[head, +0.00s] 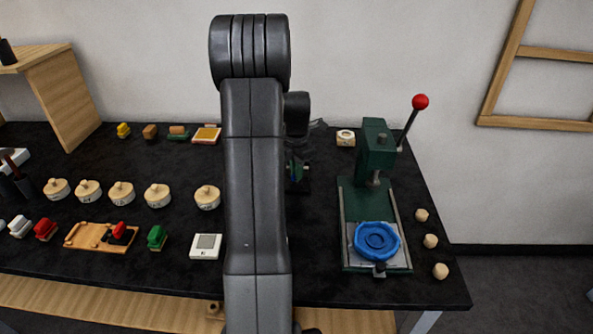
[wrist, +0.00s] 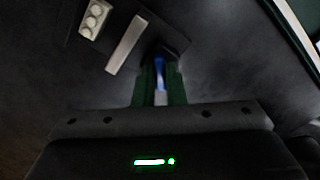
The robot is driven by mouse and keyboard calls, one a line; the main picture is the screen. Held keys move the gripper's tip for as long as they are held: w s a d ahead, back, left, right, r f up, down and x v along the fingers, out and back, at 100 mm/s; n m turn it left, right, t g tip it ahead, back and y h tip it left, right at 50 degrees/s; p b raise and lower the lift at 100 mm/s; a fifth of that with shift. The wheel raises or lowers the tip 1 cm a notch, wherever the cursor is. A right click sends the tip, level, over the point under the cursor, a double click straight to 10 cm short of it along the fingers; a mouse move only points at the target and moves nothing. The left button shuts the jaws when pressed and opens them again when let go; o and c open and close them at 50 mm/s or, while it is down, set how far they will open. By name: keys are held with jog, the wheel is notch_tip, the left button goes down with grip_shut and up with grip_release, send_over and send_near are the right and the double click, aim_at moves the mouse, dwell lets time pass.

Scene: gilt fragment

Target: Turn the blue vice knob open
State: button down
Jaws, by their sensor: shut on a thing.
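In the wrist view my gripper (wrist: 161,76) is shut on a narrow blue thing, which I take to be the blue vice knob (wrist: 160,68). The knob sits between the two dark green fingers, and most of it is hidden by them. In the head view my arm stands in front of the vice. Only a small dark green part (head: 298,176) shows at the arm's right edge, and my fingers and the knob cannot be made out clearly there. How far the knob is turned cannot be told.
A green press (head: 375,150) with a red-balled lever stands to the right, with a blue round dish (head: 377,241) on its base. Several round wooden-lidded pots (head: 122,194) and stamps stand to the left. A white scale-like box (head: 206,246) lies near the front.

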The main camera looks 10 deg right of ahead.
jog(key=shift+w+r+n, duration=0.1)
jog(key=shift+n, duration=2)
jog(key=c, duration=1.5)
grip_release()
notch_tip(320, 180, up, 14)
jog(key=shift+f, duration=0.15)
